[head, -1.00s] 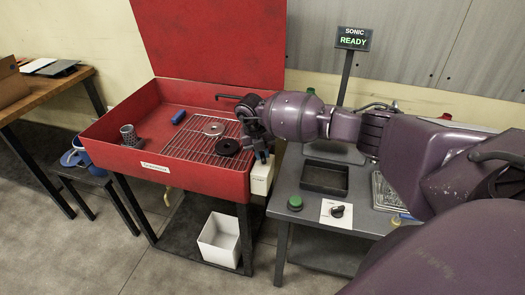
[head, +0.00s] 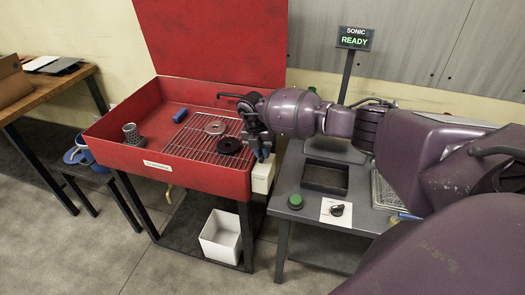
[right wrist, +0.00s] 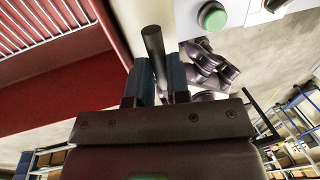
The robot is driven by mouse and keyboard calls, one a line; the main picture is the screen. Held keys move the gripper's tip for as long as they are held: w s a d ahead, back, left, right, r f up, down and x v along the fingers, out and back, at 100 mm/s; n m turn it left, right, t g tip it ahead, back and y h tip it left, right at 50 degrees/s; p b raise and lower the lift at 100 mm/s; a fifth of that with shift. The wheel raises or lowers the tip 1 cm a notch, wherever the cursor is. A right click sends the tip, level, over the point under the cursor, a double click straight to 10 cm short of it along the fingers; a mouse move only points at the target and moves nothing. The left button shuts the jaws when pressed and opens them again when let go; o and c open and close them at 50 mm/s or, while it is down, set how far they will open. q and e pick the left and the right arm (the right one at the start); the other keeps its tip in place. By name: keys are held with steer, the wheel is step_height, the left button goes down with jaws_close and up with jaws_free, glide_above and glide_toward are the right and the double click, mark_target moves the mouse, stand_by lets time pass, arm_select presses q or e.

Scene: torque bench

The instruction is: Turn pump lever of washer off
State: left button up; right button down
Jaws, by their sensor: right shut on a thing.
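The washer is a red open basin (head: 205,178) on dark legs, with a raised red lid (head: 215,45) and a wire rack inside. A white box (head: 262,178) is fixed to the right end of its front. The pump lever is a dark rod (right wrist: 153,42) standing against the white box in the right wrist view. My right gripper (head: 263,152) is at the top of this box. In the right wrist view its fingers (right wrist: 158,82) are shut on the lever, one on each side. The head view hides the lever behind the gripper. My left gripper is out of view.
A grey bench to the right holds a green button (head: 295,201), a black knob (head: 337,209) and a dark tray (head: 325,177). A sign (head: 354,38) reads "SONIC READY". The rack holds two discs. A white bin (head: 221,238) stands under the washer.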

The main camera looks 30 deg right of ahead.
steer(key=c, duration=1.1)
jaws_free()
steer(key=shift+r, duration=0.1)
step_height(320, 180, up, 10)
steer(key=w+a, duration=0.1)
steer(key=shift+w+a+r+b, duration=0.2)
steer(key=shift+w+r+b, duration=0.05)
steer(key=shift+w+b, duration=0.1)
